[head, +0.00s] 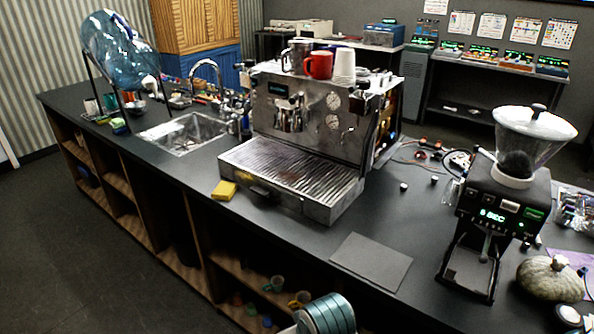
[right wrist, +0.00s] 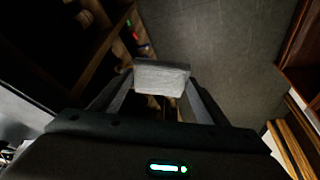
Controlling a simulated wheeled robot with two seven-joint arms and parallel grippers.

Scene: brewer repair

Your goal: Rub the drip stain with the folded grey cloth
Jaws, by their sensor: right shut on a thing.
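In the right wrist view, my right gripper (right wrist: 160,82) is shut on the folded grey cloth (right wrist: 162,70). The cloth is a pale grey, flat-edged block held across the fingertips. Dark floor and wooden shelving show behind it, and I see it touching nothing else. I cannot make out a drip stain in either view. The espresso machine (head: 310,135) stands on the dark counter (head: 300,235), with a ribbed metal drip tray (head: 290,178) at its front. My left gripper is not in view. The head view does not show the right gripper or the cloth.
A yellow sponge (head: 224,190) lies left of the drip tray. A dark grey mat (head: 371,262) lies on the front right counter. The grinder (head: 500,215) and a pumpkin (head: 549,279) stand at the right. A sink (head: 186,132) is at the left. Open shelves run beneath the counter.

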